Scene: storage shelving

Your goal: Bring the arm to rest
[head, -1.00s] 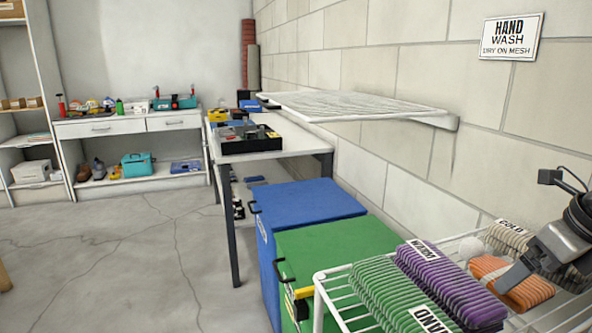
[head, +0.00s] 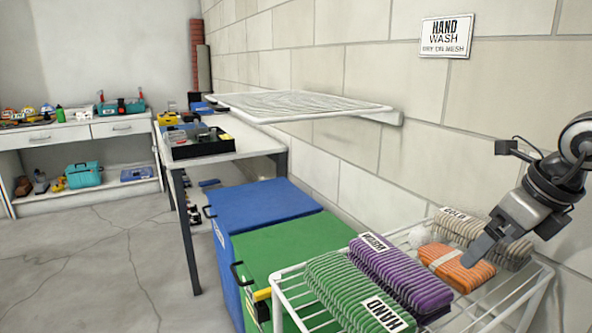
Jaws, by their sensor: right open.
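My right gripper (head: 492,243) is at the right of the head view, over the white wire rack. Its grey finger points down and left, close above the orange folded cloth (head: 470,276); whether it touches the cloth I cannot tell. The jaws are open, with nothing seen between them. My right arm comes in from the right edge. My left gripper is not in view.
On the wire rack (head: 517,315) lie green (head: 335,283), purple (head: 400,270) and beige striped (head: 510,249) cloth stacks with labels. Blue (head: 270,208) and green (head: 290,247) bins stand beside it. A mesh shelf (head: 300,105) juts from the wall. Floor at left is clear.

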